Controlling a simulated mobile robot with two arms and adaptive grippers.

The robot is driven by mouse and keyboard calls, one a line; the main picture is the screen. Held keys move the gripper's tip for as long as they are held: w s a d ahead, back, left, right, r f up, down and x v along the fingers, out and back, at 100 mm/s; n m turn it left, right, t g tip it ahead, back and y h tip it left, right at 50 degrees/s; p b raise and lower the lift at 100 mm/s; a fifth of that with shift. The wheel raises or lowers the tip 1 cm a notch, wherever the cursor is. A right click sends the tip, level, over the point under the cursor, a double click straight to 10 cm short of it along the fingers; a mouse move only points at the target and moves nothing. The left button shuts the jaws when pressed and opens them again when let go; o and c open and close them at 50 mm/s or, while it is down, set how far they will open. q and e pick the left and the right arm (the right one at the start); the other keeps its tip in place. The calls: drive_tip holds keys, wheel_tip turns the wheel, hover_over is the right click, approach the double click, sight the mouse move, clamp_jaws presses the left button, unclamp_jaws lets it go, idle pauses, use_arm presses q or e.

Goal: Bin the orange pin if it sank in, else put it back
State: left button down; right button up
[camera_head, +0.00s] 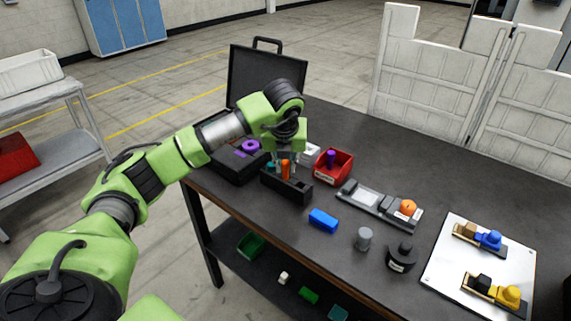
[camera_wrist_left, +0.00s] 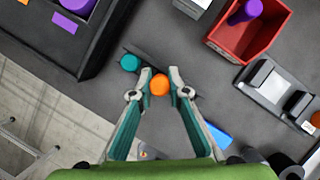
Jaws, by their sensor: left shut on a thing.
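The orange pin (camera_head: 285,168) is upright between the fingertips of my left gripper (camera_head: 284,173), which is shut on it. In the left wrist view the round orange top of the pin (camera_wrist_left: 159,85) shows between the two tips (camera_wrist_left: 160,88). Directly below is a long black block (camera_head: 288,190) on the table. I cannot tell whether the pin's lower end is inside the block or above it. A teal pin (camera_wrist_left: 129,62) stands at the block's far-left end. A red bin (camera_head: 344,169) holds a purple pin (camera_head: 331,157). My right gripper is not in view.
An open black case (camera_head: 268,80) stands at the back left, with purple parts near it. A blue block (camera_head: 323,220), a grey fixture (camera_head: 375,203) with an orange knob, a grey cylinder (camera_head: 364,239) and a white plate (camera_head: 450,275) occupy the table to the right.

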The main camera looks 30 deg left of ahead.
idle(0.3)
use_arm(q)
drive_tip(key=c, duration=1.9)
unclamp_jaws()
drive_tip(key=o, duration=0.4)
drive_tip(key=shift+o, duration=0.2)
drive_tip(key=shift+r+p, duration=2.75)
drive_tip(key=shift+r, duration=1.75)
drive_tip(key=shift+f, duration=0.15)
